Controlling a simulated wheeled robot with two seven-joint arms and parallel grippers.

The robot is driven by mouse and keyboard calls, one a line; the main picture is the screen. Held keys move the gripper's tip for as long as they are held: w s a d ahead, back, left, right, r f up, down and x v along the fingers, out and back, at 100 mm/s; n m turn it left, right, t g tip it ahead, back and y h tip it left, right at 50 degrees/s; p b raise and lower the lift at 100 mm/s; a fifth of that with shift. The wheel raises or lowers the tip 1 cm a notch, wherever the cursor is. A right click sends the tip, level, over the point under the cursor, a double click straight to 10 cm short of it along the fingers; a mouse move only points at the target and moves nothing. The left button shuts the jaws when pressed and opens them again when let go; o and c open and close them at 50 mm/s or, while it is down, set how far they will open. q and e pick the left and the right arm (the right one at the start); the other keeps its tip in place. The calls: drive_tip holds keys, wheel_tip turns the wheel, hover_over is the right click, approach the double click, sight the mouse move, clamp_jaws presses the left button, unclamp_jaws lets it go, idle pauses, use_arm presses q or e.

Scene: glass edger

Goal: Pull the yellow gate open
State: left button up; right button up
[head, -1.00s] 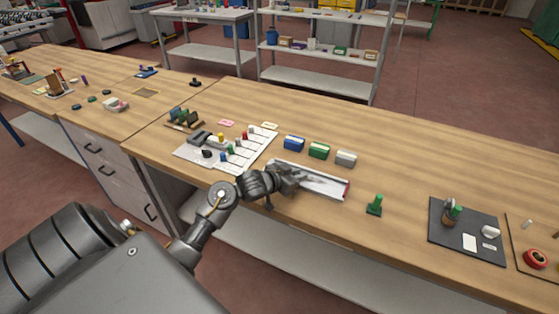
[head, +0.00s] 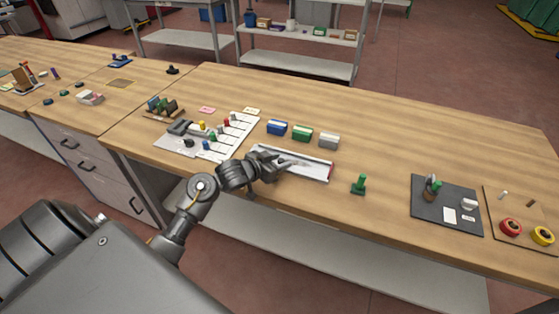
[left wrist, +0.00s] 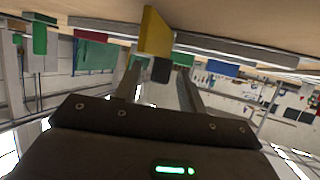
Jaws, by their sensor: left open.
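The yellow gate (left wrist: 155,30) shows in the left wrist view as an upright yellow plate, at the top centre just beyond my fingers. I cannot make it out in the head view, where my gripper covers part of the tray. My left gripper (head: 288,164) is over the tray's left half. In the left wrist view its two fingers (left wrist: 158,70) are apart, with the gate ahead of the gap between them. I cannot tell whether they touch it. My right gripper is not in view.
Blue (head: 277,127), green (head: 302,133) and grey (head: 329,140) boxes stand behind the tray. A white board (head: 240,128) with small parts lies left. A green upright piece (head: 359,184) and a dark mat (head: 419,208) are right. Bare wood lies between them.

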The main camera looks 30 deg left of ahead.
use_arm(q)
drive_tip(key=v, duration=1)
drive_tip(key=shift+w, duration=0.1)
